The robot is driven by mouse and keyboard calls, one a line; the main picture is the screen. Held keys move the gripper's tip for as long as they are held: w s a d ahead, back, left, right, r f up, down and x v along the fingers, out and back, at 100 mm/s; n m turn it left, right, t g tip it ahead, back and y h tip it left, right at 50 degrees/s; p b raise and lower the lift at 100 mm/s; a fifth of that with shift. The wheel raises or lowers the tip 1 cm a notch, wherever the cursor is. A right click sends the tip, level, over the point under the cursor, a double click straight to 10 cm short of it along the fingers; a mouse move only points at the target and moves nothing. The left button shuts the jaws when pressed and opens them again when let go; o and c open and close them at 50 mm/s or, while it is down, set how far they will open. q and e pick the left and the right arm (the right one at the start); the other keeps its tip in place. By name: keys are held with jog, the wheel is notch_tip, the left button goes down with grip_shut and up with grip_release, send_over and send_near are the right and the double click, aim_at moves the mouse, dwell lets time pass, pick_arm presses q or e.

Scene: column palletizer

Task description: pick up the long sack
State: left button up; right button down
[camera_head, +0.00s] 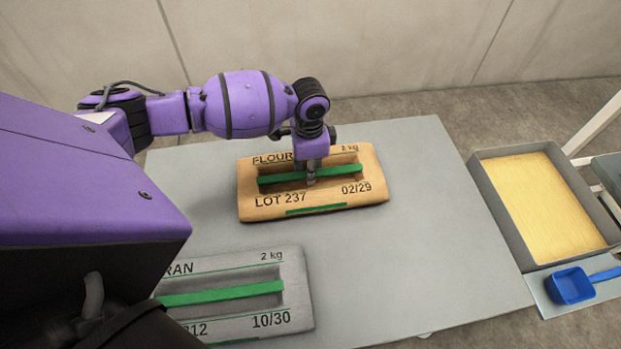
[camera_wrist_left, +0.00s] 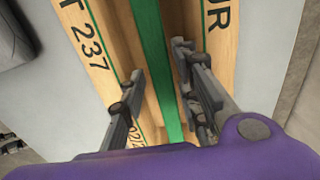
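A tan flour sack (camera_head: 325,197) lies on the grey table, with a green strap (camera_head: 283,178) across a recess in its top. A grey bran sack (camera_head: 291,285) with its own green strap lies nearer, partly hidden by my body. I cannot tell which one is called long. My left gripper (camera_head: 311,178) points down over the middle of the flour sack's strap. In the left wrist view, the left gripper (camera_wrist_left: 157,62) is open, its fingers on either side of the strap (camera_wrist_left: 150,50); contact is not clear. My right gripper is not in view.
The grey table (camera_head: 425,240) is clear right of the sacks. A grey bin (camera_head: 488,190) of yellow grain-like material stands at the right. A blue scoop (camera_head: 571,286) lies in front of it. A wall stands behind.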

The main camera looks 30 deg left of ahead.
pick_arm(q)
notch_tip(320, 180, down, 3)
jog(key=shift+w+r, duration=0.1)
grip_shut()
dwell(0.3)
jog(key=shift+w+r, duration=0.2)
